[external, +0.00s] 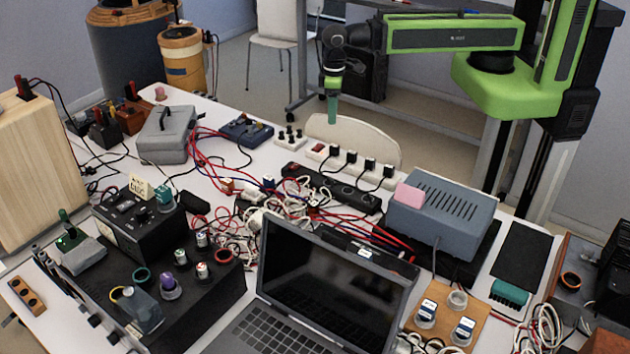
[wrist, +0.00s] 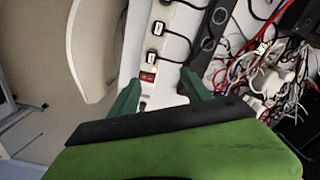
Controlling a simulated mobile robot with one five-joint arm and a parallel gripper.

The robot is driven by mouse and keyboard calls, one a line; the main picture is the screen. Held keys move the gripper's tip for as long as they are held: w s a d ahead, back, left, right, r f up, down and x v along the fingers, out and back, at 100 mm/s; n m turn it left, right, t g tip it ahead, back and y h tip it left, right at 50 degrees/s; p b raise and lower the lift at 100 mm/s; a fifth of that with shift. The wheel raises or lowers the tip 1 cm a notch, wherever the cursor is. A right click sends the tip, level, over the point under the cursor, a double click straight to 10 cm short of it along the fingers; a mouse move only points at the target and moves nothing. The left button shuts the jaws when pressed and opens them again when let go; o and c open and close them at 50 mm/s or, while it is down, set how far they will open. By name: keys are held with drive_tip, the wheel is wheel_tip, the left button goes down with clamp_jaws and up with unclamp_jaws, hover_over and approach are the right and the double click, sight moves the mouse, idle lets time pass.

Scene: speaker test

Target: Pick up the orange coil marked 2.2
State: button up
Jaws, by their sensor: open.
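I cannot read a 2.2 mark on anything. An orange-red ring-shaped coil (external: 223,256) lies on the black box at the lower left, beside small capped cylinders. Another orange ring (external: 570,279) sits on equipment at the far right. A large yellow-orange drum (external: 185,65) stands at the back left. None of these shows in the wrist view. My gripper (external: 332,108) points down near the table's back edge, well away from the orange-red ring. In the wrist view its green fingers (wrist: 162,92) are spread and empty, above the end of a white power strip.
White power strip (external: 350,164) and black strip (external: 331,187) lie at the table's back. An open laptop (external: 325,285), a grey box (external: 440,222) with a pink block (external: 409,197), and tangled cables (external: 232,235) crowd the table. A white chair (external: 355,139) stands behind.

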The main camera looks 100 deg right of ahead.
drive_tip(key=w+m, duration=0.4)
drive_tip(key=m, duration=0.3)
drive_tip(key=r+m+p, duration=0.1)
drive_tip(key=m, duration=0.6)
hover_over(313, 203)
drive_tip(key=f+b, duration=1.2)
drive_tip(key=shift+s+a+f, duration=0.15)
drive_tip(key=shift+s+a, duration=0.05)
drive_tip(key=shift+s, duration=0.05)
drive_tip(key=f+b, duration=0.5)
drive_tip(key=shift+w+d+f+b, duration=0.1)
drive_tip(key=shift+w+f+b, duration=0.1)
drive_tip(key=shift+b, duration=0.1)
drive_tip(key=shift+r, duration=0.25)
drive_tip(key=shift+c, duration=0.5)
clamp_jaws()
